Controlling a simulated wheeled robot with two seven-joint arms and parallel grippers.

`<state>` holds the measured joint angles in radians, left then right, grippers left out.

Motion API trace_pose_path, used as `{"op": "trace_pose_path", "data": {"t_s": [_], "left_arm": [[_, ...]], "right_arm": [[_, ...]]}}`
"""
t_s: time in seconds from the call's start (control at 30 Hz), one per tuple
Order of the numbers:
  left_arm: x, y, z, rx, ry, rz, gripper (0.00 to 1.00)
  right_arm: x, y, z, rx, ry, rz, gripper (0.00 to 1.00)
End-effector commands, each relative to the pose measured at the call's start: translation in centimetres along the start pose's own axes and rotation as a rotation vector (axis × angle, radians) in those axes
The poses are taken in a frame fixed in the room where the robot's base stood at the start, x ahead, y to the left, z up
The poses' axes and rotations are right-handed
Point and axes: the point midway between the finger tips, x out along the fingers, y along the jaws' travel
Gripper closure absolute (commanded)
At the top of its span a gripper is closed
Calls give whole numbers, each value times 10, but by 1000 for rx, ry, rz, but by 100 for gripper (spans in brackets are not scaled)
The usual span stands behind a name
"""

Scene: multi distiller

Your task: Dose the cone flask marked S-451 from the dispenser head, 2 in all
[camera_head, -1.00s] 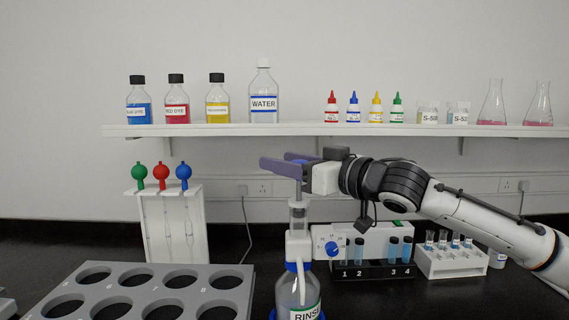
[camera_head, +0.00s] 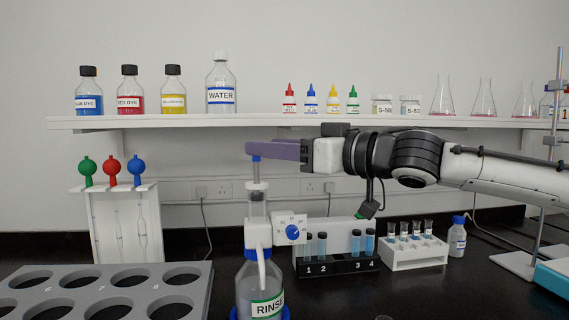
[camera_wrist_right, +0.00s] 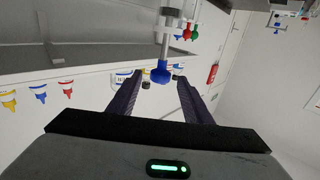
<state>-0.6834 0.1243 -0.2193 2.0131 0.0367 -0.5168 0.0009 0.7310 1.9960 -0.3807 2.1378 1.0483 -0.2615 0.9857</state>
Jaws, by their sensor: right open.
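The dispenser is a clear bottle marked RINSE (camera_head: 262,293) with a blue collar, a white head with a spout, and a tall plunger (camera_head: 257,190). My right gripper (camera_head: 256,149) is open at the top of the plunger. The plunger's blue knob (camera_wrist_right: 160,73) shows in the right wrist view between the fingertips or just beyond them; contact cannot be told. A dial with a blue knob (camera_head: 292,232) is beside the head. Cone flasks (camera_head: 443,97) with pink liquid stand on the shelf at right; no S-451 mark is readable. My left gripper is out of view.
A grey rack with round holes (camera_head: 190,305) is at front left. A white stand holds droppers (camera_head: 112,168) behind it. A black tube rack (camera_head: 340,266) and a white vial rack (camera_head: 420,257) stand right of the dispenser. The shelf (camera_head: 270,122) with bottles runs behind.

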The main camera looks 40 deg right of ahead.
Motion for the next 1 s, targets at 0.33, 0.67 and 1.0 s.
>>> {"op": "trace_pose_path", "data": {"t_s": [0.33,0.67,1.0], "left_arm": [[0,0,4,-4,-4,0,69],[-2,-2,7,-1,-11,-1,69],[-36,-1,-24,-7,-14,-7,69]], "right_arm": [[-23,0,0,-1,-1,0,55],[-23,0,-7,-1,14,-6,70],[-59,7,-208,-92,529,-355,100]]}}
